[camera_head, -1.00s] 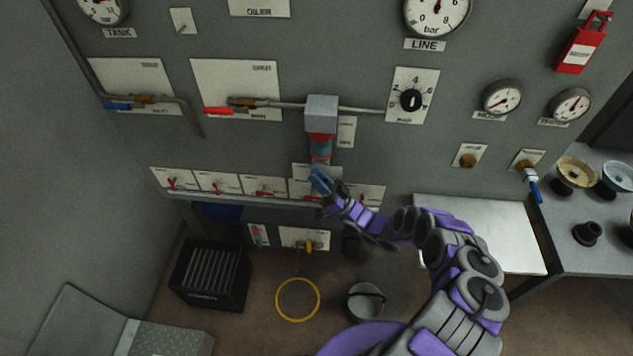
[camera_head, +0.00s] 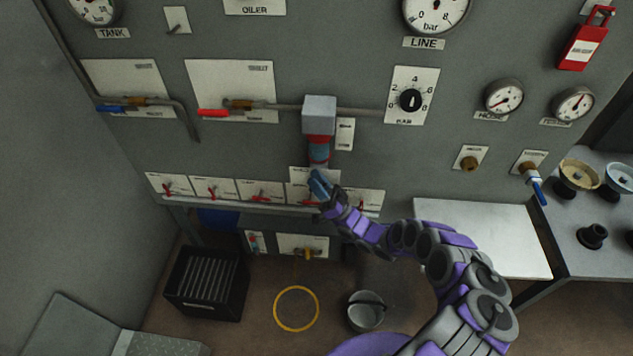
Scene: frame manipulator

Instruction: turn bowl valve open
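The filter unit has a grey square head (camera_head: 319,110) on the pipe in the middle of the panel. Below it hangs its bowl (camera_head: 318,150), with a red band on top and a bluish-grey lower part. My gripper (camera_head: 319,183) reaches up from the lower right and its blue tip is just under the bowl. The bowl valve cannot be made out there; the gripper hides the area beneath the bowl. I cannot tell whether the gripper touches it, or whether its fingers are open or shut.
A row of small red-handled valves (camera_head: 213,190) runs along a ledge left of and behind my gripper. A red lever (camera_head: 213,113) and a blue lever (camera_head: 112,109) sit on the upper pipes. A bucket (camera_head: 365,311), a yellow ring (camera_head: 296,309) and a black crate (camera_head: 207,283) are on the floor.

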